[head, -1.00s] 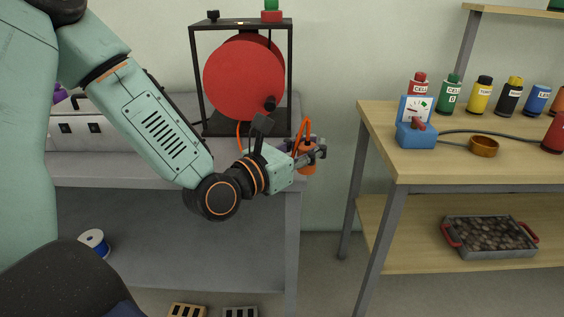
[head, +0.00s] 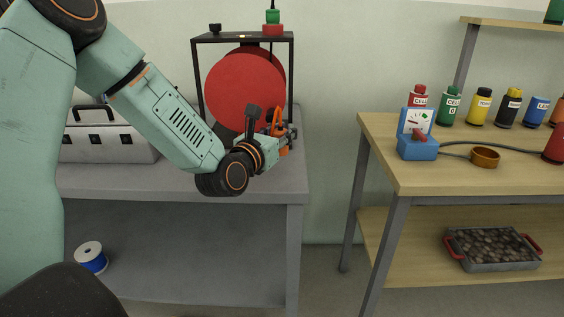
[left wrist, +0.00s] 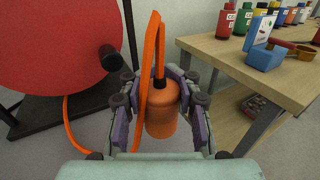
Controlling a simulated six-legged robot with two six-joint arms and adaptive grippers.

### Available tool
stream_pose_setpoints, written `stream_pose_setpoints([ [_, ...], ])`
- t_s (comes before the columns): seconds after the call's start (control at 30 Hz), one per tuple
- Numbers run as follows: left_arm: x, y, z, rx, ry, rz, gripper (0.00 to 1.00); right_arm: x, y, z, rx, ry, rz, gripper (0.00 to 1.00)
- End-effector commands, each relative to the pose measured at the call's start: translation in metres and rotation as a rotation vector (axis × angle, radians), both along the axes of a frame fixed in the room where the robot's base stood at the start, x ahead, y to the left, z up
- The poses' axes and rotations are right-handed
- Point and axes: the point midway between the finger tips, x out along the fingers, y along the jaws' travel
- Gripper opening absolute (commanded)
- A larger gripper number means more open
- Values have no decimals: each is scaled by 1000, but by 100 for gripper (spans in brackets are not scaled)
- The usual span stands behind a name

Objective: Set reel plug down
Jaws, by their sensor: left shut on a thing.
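The orange reel plug (left wrist: 160,118) is a short cylinder with an orange cable looping up from it. My left gripper (left wrist: 158,100) is shut around it in the left wrist view. In the head view my left gripper (head: 285,137) is over the right end of the grey bench, in front of the red reel (head: 243,92). Only a little of the plug (head: 284,147) shows there, below the fingers. The reel also shows in the left wrist view (left wrist: 60,40). I cannot tell whether the plug touches the bench. My right gripper is not in view.
The reel stands in a black frame (head: 292,70) on the grey bench (head: 270,185). A silver case (head: 110,142) is at the left. A gap separates this bench from a wooden table (head: 440,180) with a blue meter (head: 417,146) and several bottles.

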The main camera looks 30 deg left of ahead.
Motion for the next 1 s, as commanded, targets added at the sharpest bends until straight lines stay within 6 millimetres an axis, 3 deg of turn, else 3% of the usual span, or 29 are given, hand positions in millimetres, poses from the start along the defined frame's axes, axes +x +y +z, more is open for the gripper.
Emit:
stream_pose_setpoints([
  [0.03, 0, 0, -11, 1, 0, 0, 0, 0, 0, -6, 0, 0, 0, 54],
  [0.27, 0, 0, -26, 1, -3, 0, 0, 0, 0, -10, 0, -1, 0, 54],
  [0.5, 0, 0, -58, 1, -1, -1, 0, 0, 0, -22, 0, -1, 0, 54],
  [0.97, 0, 0, -63, -1, -3, 0, 0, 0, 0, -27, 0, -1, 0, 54],
  [1.0, 0, 0, -63, -1, -2, 0, 28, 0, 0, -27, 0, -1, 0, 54],
])
